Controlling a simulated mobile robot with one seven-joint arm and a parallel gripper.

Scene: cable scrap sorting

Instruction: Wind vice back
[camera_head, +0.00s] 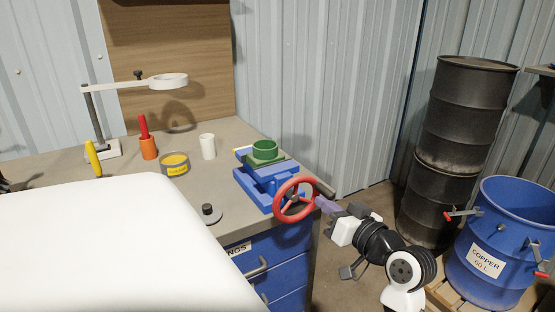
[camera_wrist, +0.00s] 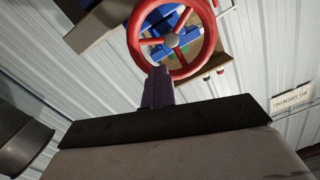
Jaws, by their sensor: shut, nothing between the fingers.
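The blue vice (camera_head: 258,184) stands on the right end of the grey workbench (camera_head: 222,204). A green round piece (camera_head: 265,150) sits on top of it. Its red handwheel (camera_head: 279,208) faces the bench's right edge and has a dark handle at its right. In the wrist view the red wheel (camera_wrist: 134,32) has a grey hub and spokes, with blue vice parts behind. My gripper (camera_head: 324,205) is at the wheel's lower right rim; its purple fingers (camera_wrist: 158,72) are shut, with tips close to the rim. I cannot tell whether they touch it.
A white cup (camera_head: 207,146), yellow-grey tin (camera_head: 175,168), orange holder (camera_head: 149,148) and lamp (camera_head: 168,81) stand left on the bench. A blue copper drum (camera_head: 512,235) and stacked black barrels (camera_head: 466,110) stand right. Blue drawers (camera_head: 268,251) are below.

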